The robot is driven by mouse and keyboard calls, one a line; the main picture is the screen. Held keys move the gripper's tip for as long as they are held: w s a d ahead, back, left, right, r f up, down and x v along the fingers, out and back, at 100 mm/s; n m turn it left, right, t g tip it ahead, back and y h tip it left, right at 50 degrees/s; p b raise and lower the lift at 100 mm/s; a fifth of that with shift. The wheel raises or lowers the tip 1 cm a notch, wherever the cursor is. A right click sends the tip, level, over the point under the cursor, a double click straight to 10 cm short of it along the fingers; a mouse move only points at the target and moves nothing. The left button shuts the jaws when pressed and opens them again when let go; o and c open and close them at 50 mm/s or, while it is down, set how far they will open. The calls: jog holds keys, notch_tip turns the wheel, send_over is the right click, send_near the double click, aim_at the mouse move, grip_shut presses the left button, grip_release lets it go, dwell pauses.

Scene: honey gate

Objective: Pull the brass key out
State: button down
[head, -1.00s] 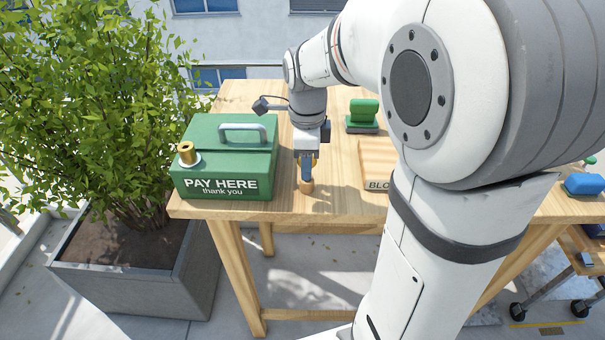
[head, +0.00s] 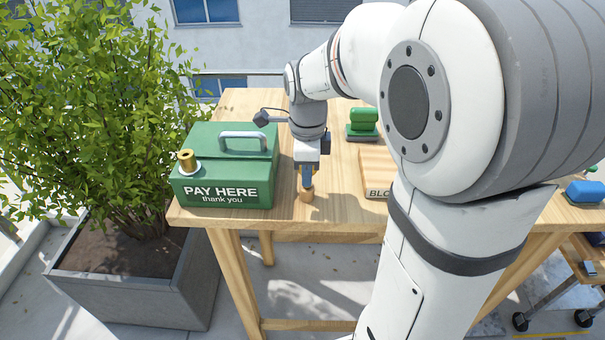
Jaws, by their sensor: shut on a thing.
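The green PAY HERE box (head: 245,192) stands at the left end of the table. A brass, spool-shaped piece (head: 187,160) stands upright in a pale ring on the box's left top corner; I take it to be the brass key. My gripper (head: 307,182) points down to the right of the box, apart from the box and the brass piece. It is shut on a small tan cylinder (head: 306,194), low at the table's front edge. The fingers hide the cylinder's upper part. I cannot tell whether the cylinder touches the table.
A wooden block lettered "BLO" (head: 376,172) lies right of my gripper, partly behind my arm. A green stamp-like object (head: 363,122) stands behind it. A blue object (head: 586,191) is at the far right. The wooden table (head: 240,103) has clear room behind the box. A planter (head: 130,300) stands left.

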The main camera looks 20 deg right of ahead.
jog(key=shift+w+r, duration=0.1)
jog(key=shift+r+p, duration=0.5)
jog(key=shift+r, duration=0.1)
dwell(0.6)
jog(key=shift+r+p, duration=2.95)
jog(key=shift+r, duration=1)
jog(key=shift+s+r, duration=0.2)
jog(key=shift+r, duration=0.95)
